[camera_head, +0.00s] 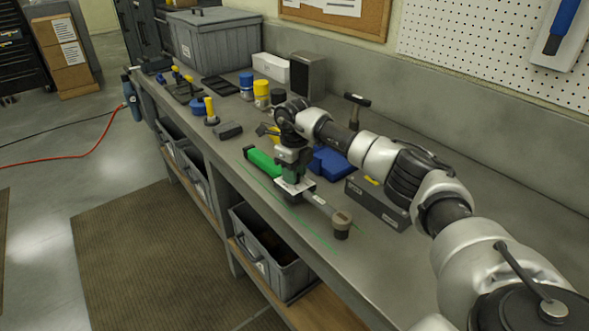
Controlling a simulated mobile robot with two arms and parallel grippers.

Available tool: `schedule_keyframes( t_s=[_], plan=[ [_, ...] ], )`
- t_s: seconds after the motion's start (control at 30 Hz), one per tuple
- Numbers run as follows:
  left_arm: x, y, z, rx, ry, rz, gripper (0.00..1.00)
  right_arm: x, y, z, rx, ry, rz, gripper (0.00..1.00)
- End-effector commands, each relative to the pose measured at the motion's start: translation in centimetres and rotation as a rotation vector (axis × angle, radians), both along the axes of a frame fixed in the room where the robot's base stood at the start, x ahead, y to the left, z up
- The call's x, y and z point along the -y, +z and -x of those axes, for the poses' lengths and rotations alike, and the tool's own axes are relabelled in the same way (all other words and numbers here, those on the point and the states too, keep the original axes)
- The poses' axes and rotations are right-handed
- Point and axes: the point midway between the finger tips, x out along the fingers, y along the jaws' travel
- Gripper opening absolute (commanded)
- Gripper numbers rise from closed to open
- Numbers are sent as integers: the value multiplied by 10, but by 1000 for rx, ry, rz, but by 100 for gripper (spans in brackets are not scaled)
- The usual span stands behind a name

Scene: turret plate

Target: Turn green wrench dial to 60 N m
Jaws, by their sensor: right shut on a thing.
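The green wrench lies on the grey workbench, its green handle (262,161) to the upper left and its grey shaft (320,205) running to the lower right. A tan-topped cylinder (341,223) stands at the shaft's lower right end. My right gripper (294,188) points down over the middle of the wrench and is shut on it. The gripper hides that part of the wrench, so I cannot tell which part is held. I cannot read the dial or its scale. My left gripper is not in view.
Blue cases (330,162) and a dark grey box (377,204) lie just right of the gripper. A hammer (355,108) stands behind. Yellow and blue containers (262,94) and a large grey bin (213,40) are farther back. The bench's front right is bare.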

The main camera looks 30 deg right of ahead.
Motion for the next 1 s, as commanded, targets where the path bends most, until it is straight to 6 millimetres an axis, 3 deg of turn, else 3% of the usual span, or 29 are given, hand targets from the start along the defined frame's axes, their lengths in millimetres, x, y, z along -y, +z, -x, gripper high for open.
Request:
schedule_keyframes(
  t_s=[0.4,1.0],
  plan=[
    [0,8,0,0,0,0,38,0,1,0,2,-245,17,7],
    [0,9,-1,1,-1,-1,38,0,1,0,4,-303,21,7]
  ],
)
